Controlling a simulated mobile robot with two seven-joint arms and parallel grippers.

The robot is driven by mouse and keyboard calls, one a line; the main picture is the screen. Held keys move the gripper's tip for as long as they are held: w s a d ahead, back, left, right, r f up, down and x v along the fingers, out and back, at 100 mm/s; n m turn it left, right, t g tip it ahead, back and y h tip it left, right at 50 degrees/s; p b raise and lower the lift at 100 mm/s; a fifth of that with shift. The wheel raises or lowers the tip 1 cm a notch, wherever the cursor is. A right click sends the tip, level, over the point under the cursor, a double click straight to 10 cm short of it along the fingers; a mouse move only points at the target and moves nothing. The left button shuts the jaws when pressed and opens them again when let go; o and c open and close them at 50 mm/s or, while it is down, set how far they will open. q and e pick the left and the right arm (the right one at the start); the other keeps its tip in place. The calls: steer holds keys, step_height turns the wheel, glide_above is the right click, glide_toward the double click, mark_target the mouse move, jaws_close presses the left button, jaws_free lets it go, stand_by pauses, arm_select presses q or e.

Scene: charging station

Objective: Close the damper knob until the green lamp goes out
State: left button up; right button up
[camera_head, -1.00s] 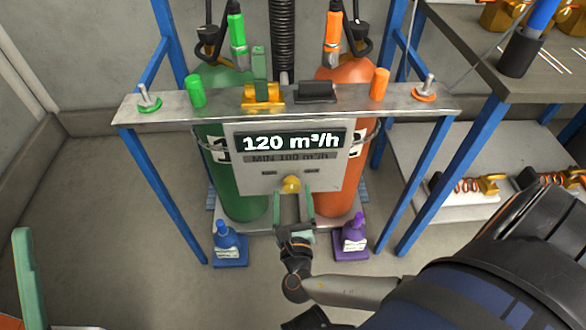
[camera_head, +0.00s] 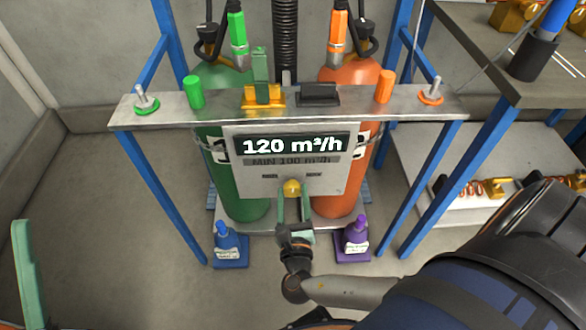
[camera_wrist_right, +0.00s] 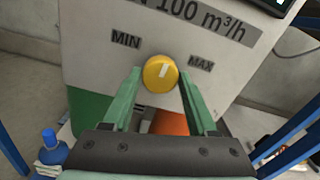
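The yellow round damper knob (camera_head: 291,187) sits on the grey panel (camera_head: 240,180), below a display reading 120 m³/h. In the right wrist view the knob (camera_wrist_right: 160,73) has a pale pointer mark, roughly upright between MIN on the left and MAX on the right. My right gripper (camera_head: 293,202) is open, its green fingers pointing at the knob, tips at either side of its lower part; contact is unclear. A bright green lamp-like cylinder (camera_head: 195,92) stands on the shelf; whether it is lit is unclear. A green finger of my left gripper (camera_head: 28,260) shows at the left edge.
Green (camera_head: 245,190) and orange (camera_head: 338,190) gas cylinders stand behind the panel in a blue frame. A blue bottle (camera_head: 228,243) and a purple bottle (camera_head: 354,238) stand in front. A dark workbench (camera_head: 480,70) is at right. Floor at left is clear.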

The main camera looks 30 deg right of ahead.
jaws_close()
arm_select(q)
steer(key=shift+w, duration=0.1)
arm_select(e)
steer(key=shift+r, duration=0.1)
steer(key=shift+r+n+p, duration=0.1)
steer(key=shift+n+p, duration=0.6)
steer(key=shift+p, duration=0.4)
steer(key=shift+n+p, duration=0.8)
steer(key=shift+p, duration=0.1)
arm_select(q)
steer(key=w+a+f+n+g+y, duration=0.1)
steer(key=w+f+n+g+y, duration=0.1)
steer(key=f, duration=0.7)
steer(key=w+f+n+g+y, duration=0.3)
steer(key=w+f+n+y, duration=0.2)
steer(key=f+y, duration=0.3)
step_height(320, 180, down, 2)
steer(key=shift+a+f+n+y, duration=0.3)
steer(key=shift+a+n, duration=0.1)
steer(key=shift+n, duration=0.3)
arm_select(e)
steer(key=shift+o, duration=2.2)
jaws_free()
arm_select(q)
steer(key=shift+r, duration=0.1)
steer(key=shift+a, duration=0.1)
